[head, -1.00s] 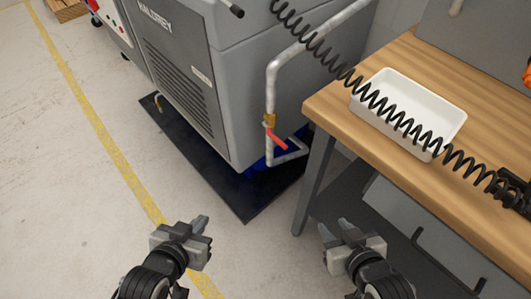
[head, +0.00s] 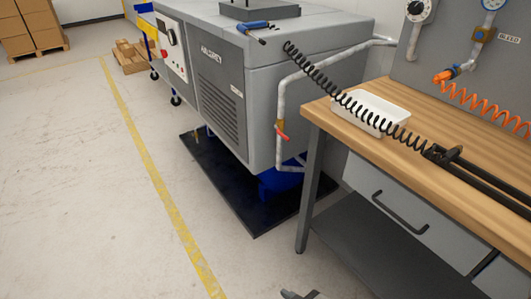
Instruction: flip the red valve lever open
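The red valve lever (head: 282,134) sits on a small brass-coloured valve (head: 280,124) on the grey pipe (head: 281,100) that runs down beside the compressor. The lever looks small and slants down to the right; its exact angle is hard to tell. Only the tip of one gripper, which looks like my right gripper (head: 298,295), shows at the bottom edge, far below the lever and apart from it. Its opening is cut off by the frame. My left gripper is out of view.
The grey compressor (head: 262,95) stands on a black mat (head: 245,215). A wooden workbench (head: 460,150) on the right holds a white tray (head: 393,108). A black coiled hose (head: 330,88) crosses in front of the pipe's upper part.

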